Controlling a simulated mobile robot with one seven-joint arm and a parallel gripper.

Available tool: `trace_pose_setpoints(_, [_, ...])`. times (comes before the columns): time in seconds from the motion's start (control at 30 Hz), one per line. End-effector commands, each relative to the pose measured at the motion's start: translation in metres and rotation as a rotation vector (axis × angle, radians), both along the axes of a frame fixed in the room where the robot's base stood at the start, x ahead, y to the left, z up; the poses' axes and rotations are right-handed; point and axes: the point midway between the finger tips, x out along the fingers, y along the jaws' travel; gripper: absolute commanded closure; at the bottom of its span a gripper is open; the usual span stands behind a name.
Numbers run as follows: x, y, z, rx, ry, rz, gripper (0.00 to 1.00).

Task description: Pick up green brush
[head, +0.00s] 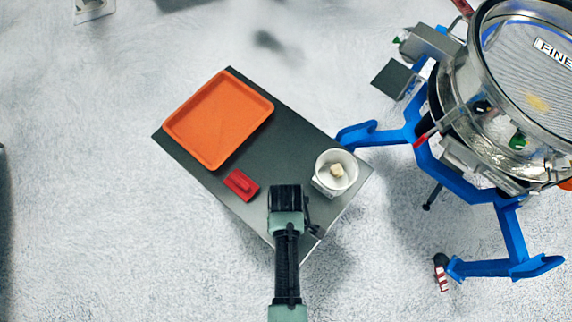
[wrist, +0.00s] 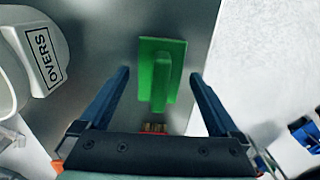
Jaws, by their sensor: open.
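The green brush (wrist: 160,72) lies on the dark grey table in the wrist view, with its flat green plate toward the top and its handle pointing down toward my gripper. My gripper (wrist: 160,82) is open, with one blue finger on each side of the brush and gaps between them. I cannot tell how high the fingers are above the table. In the head view my gripper (head: 287,192) is over the front part of the table, and the green brush is hidden beneath my arm.
The table (head: 290,140) holds an orange tray (head: 218,120), a red brush-like block (head: 241,185) and a white container (head: 334,172) with a pale lump inside. The container, labelled OVERS, is left in the wrist view (wrist: 38,50). A sifter on a blue frame (head: 440,180) stands right.

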Motion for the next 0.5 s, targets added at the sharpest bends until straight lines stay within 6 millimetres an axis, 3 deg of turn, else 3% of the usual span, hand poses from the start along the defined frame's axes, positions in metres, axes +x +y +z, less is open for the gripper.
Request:
trace_pose_setpoints(0.2, [0.0, 0.0, -0.019, 0.0, 0.0, 0.0, 0.03])
trace_pose_setpoints(0.47, [0.0, 0.0, -0.02, 0.0, -0.001, 0.0, 0.03])
trace_pose_setpoints(0.5, [0.0, 0.0, -0.02, 0.0, -0.001, 0.0, 0.1])
